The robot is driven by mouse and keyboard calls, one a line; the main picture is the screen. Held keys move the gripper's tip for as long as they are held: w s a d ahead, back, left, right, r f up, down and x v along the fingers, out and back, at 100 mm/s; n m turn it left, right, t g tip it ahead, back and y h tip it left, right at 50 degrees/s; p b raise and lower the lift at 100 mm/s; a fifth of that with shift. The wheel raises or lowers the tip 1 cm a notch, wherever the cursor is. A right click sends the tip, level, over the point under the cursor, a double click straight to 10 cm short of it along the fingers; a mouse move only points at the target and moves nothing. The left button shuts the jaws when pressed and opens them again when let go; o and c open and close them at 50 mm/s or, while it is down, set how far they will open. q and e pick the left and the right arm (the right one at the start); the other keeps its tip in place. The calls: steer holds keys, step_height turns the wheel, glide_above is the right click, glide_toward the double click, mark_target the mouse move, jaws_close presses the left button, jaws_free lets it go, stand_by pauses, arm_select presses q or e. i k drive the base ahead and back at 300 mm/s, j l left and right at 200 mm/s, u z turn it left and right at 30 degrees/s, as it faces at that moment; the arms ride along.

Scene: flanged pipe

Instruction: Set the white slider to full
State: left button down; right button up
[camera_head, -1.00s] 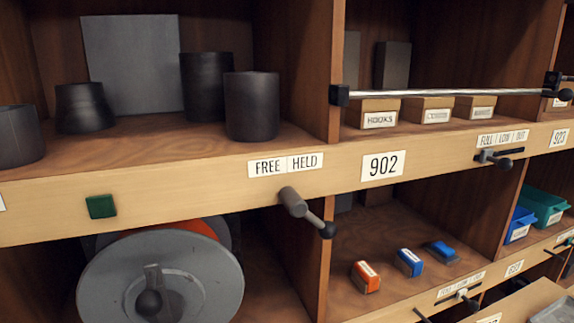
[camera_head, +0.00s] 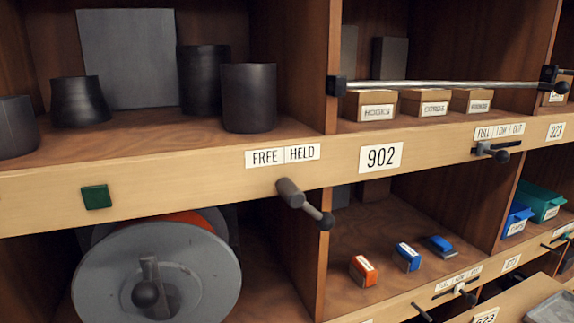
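The white slider (camera_head: 460,288) is a small pale knob in a dark slot on the lower shelf edge, at the lower right. Its label (camera_head: 458,279) sits just above the slot; the small print seems to read FULL, LOW, OUT from left to right. The knob is near the middle of the slot, roughly under LOW. A second, dark slider (camera_head: 492,150) sits on the upper shelf edge under a FULL, LOW, OUT label (camera_head: 499,131). Neither of my grippers is in view.
A grey lever (camera_head: 303,203) sticks out below the FREE, HELD label. A metal bar (camera_head: 445,87) crosses in front of the upper right compartment. A large grey reel (camera_head: 195,280) is at the lower left. An open drawer (camera_head: 520,300) juts out at the lower right.

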mark_target(472, 300)
steer(key=z, duration=1.25)
steer(key=i+l+z, duration=0.1)
steer(key=l, duration=0.4)
